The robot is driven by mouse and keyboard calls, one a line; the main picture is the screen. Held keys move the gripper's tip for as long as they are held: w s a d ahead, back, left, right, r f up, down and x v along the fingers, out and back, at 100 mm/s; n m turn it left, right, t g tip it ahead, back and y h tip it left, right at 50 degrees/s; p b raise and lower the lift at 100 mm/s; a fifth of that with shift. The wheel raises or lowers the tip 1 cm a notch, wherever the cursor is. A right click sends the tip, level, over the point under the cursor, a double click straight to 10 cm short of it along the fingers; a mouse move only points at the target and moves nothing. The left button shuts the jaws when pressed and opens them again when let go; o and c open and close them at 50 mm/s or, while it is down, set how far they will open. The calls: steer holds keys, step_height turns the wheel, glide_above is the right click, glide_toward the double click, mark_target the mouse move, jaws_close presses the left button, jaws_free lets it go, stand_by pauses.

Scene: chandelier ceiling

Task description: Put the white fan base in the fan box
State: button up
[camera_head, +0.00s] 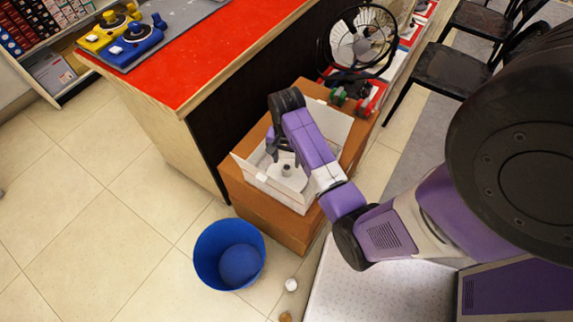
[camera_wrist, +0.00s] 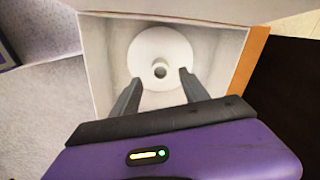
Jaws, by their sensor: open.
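The white fan base (camera_wrist: 161,47) is a round disc with a short hub in its middle. It lies inside the white-walled open fan box (camera_head: 242,166), and it also shows in the head view (camera_head: 287,178). The fan box stands on a brown carton, with its flaps spread. My gripper (camera_wrist: 156,85) is open above the box, its two fingers apart and on either side of the base's near part in the wrist view. In the head view my gripper (camera_head: 277,156) hangs over the box opening. I see nothing held between the fingers.
A blue bin (camera_head: 229,254) stands on the floor in front of the box. A red-topped counter (camera_head: 190,50) is to the left. A black fan (camera_head: 362,40) stands behind the box. Black chairs (camera_head: 455,70) are at the upper right. The tiled floor at left is clear.

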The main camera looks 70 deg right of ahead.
step_height(320, 180, up, 5)
steer(key=shift+r, duration=0.2)
stand_by(0.6)
steer(key=w+d+r+n+t+h, duration=0.3)
steer(key=w+d+r+t+h, duration=0.1)
steer(key=w+d, duration=0.25)
steer(key=w+a+r+n+t+h, duration=0.2)
steer(key=a+r+n+t+h, duration=0.1)
steer(key=a+r+n+t, duration=0.3)
steer(key=s+a+r+n+t+y, duration=0.2)
steer(key=s+a+r, duration=0.25)
steer(key=a, duration=0.35)
steer(key=s+a+r+n+t+y, duration=0.1)
steer(key=s+a+r+n+t, duration=0.2)
steer(key=s+a, duration=0.45)
steer(key=s+a+r+n+t+y, duration=0.25)
steer(key=a+r, duration=0.25)
steer(key=a, duration=0.5)
steer(key=s+a+f+g+y, duration=0.1)
steer(key=s+a+g, duration=0.1)
steer(key=s, duration=0.4)
steer(key=shift+a+f+n+g, duration=0.3)
steer(key=shift+a+n+g, duration=0.05)
steer(key=shift+n, duration=0.1)
